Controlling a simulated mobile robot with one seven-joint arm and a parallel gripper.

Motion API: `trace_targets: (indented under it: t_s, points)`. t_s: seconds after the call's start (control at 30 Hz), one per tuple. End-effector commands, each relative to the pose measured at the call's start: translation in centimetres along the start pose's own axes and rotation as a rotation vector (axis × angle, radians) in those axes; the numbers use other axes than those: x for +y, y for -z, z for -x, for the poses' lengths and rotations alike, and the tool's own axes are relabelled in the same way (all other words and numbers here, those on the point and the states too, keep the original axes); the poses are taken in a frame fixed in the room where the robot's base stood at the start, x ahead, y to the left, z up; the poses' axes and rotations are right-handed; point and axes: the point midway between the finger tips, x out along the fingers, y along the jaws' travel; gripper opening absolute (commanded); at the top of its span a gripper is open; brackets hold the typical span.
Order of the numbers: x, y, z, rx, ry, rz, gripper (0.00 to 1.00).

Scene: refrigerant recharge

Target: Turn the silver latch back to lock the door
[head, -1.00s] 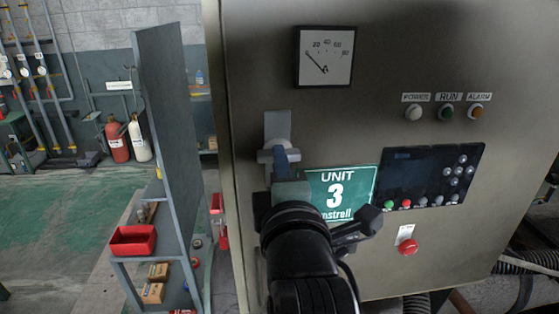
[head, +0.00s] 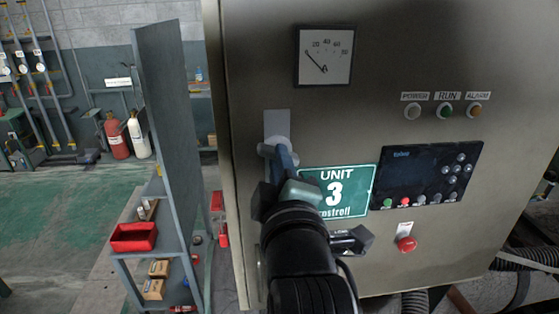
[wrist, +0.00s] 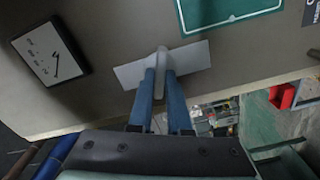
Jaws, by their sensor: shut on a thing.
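The silver latch (head: 277,123) is on the left side of the grey cabinet door (head: 370,120), below the gauge and beside the green "UNIT 3" sign. Its pale plate (wrist: 190,58) and narrow raised handle (wrist: 161,62) show in the wrist view. My gripper (head: 282,152) is at the latch, its blue fingers shut on the handle, one finger on each side. The fingers also show in the wrist view (wrist: 161,78). In the head view my gripper hides part of the handle. The door looks closed against the cabinet.
A gauge (head: 325,56) is above the latch. The green sign (head: 340,190), a dark control panel (head: 425,175) and a red button (head: 407,244) are to the right. A grey shelf rack (head: 168,150) with a red bin (head: 134,237) stands left, near open floor.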

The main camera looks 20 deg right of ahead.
Motion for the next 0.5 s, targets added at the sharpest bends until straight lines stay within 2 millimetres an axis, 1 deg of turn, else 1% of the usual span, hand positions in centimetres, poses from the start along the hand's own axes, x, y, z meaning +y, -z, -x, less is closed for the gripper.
trace_targets:
  t_s: [0.13, 0.2, 0.4, 0.5]
  points:
    - [-0.08, -0.18, -0.01, -0.004, 0.002, -0.002, 0.00]
    - [-0.06, -0.17, -0.01, -0.004, 0.003, -0.035, 0.00]
    - [-0.08, -0.10, -0.01, -0.004, 0.004, -0.267, 0.00]
    - [-0.10, -0.17, -0.01, -0.005, 0.004, -0.353, 0.00]
